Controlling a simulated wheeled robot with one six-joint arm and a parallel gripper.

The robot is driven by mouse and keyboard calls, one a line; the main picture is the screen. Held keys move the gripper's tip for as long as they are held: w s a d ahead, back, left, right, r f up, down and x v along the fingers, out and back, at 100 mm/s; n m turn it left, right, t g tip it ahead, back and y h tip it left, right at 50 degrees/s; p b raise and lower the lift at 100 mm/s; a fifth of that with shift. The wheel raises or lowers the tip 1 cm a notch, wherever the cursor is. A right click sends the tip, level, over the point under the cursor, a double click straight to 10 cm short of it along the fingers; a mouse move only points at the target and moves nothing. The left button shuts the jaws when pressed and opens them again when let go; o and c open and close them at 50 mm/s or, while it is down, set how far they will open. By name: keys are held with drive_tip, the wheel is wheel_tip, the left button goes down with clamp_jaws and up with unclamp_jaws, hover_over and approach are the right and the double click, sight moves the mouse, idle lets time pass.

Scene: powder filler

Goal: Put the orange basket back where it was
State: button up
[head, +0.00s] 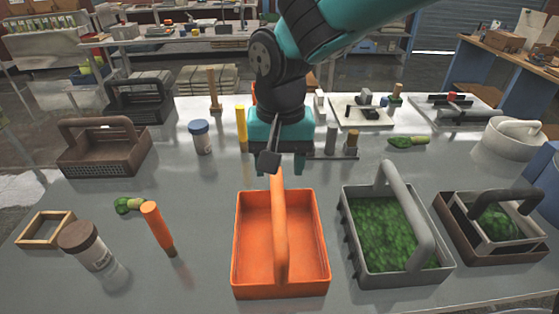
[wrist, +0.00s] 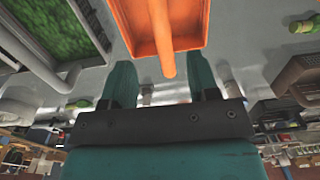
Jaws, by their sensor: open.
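The orange basket (head: 253,240) stands upright and empty on the grey table at the front middle, with its handle arching over it from back to front. In the wrist view the basket (wrist: 130,22) is at the top middle, with its handle running down between my fingers. My gripper (head: 277,167) is behind the basket's far end, above the table. Its two teal fingers (wrist: 162,85) are apart with nothing held between them. Whether either finger touches the handle cannot be told.
A grey basket of green material (head: 380,232) stands close on the right, and a dark basket (head: 490,228) beyond it. An orange cylinder (head: 158,228) and a brown-lidded jar (head: 88,247) stand left. A brown basket (head: 100,152) is at the back left. Bare table lies left of the orange basket.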

drive_tip(key=s+d+r+n+y, duration=0.2)
drive_tip(key=s+d, duration=0.3)
drive_tip(key=s, duration=0.3)
drive_tip(key=s+d+r+n+y, duration=0.2)
drive_tip(key=s+d+n, duration=0.3)
drive_tip(key=s, duration=0.3)
drive_tip(key=shift+d+r+n, duration=0.3)
drive_tip(key=shift+d+r, duration=0.35)
drive_tip(key=shift+r, duration=0.15)
